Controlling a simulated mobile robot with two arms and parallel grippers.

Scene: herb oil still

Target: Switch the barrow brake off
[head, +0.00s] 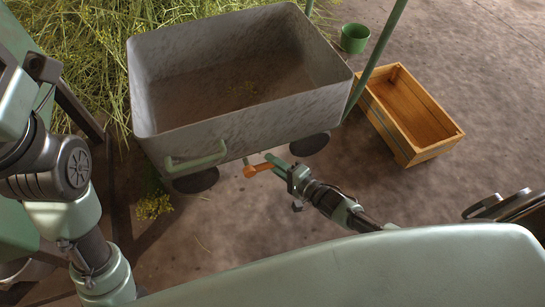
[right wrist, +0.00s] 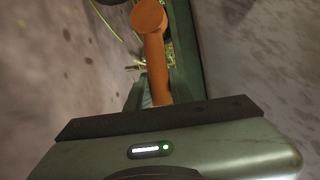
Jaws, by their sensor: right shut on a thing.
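The barrow (head: 235,122) is a grey metal tub on dark wheels, with a pale green handle (head: 197,157) on its near side. The brake lever (head: 256,170) is orange and sticks out below the tub's near edge, right of the handle. It also shows in the right wrist view (right wrist: 154,50), with a rounded end. My right gripper (head: 277,167) is shut on the orange lever; its green fingers (right wrist: 160,88) lie on either side of it. My left arm shows at the left, but its gripper is not in view.
A wooden crate (head: 442,147) stands on the floor to the right of the barrow. A green pot (head: 354,39) stands behind it. Cut herbs (head: 92,40) lie at the back left. The near floor is mostly clear.

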